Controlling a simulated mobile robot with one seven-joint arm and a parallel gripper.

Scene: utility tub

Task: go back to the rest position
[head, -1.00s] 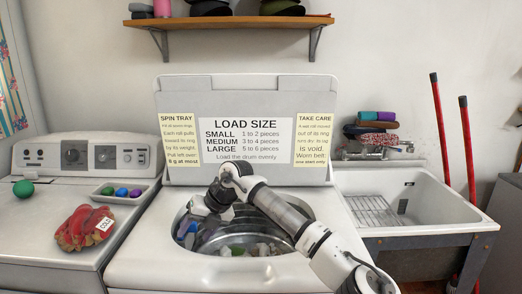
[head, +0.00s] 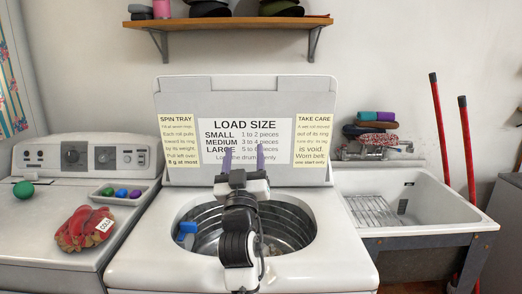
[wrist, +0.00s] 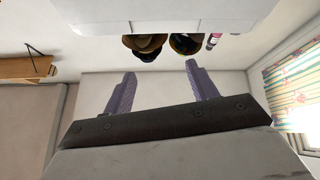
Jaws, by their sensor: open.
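My gripper (head: 242,160) is raised above the open washer drum in the head view, its two purple fingers pointing up in front of the load size sign (head: 245,140). The fingers are apart with nothing between them. In the wrist view my gripper (wrist: 158,90) also shows spread, empty fingers. The top-load washer (head: 130,265) stands below with its lid (head: 245,85) up. A blue item (head: 187,232) sits at the left inside of the drum (head: 208,245), with pale pieces lower down. My arm hides part of the drum.
A second machine (head: 40,225) at left holds a red bundle (head: 82,228), a green ball (head: 23,189) and a small tray (head: 120,202) of balls. A sink (head: 420,215) stands at right beside red poles (head: 440,125). A wooden shelf (head: 230,22) hangs above the lid.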

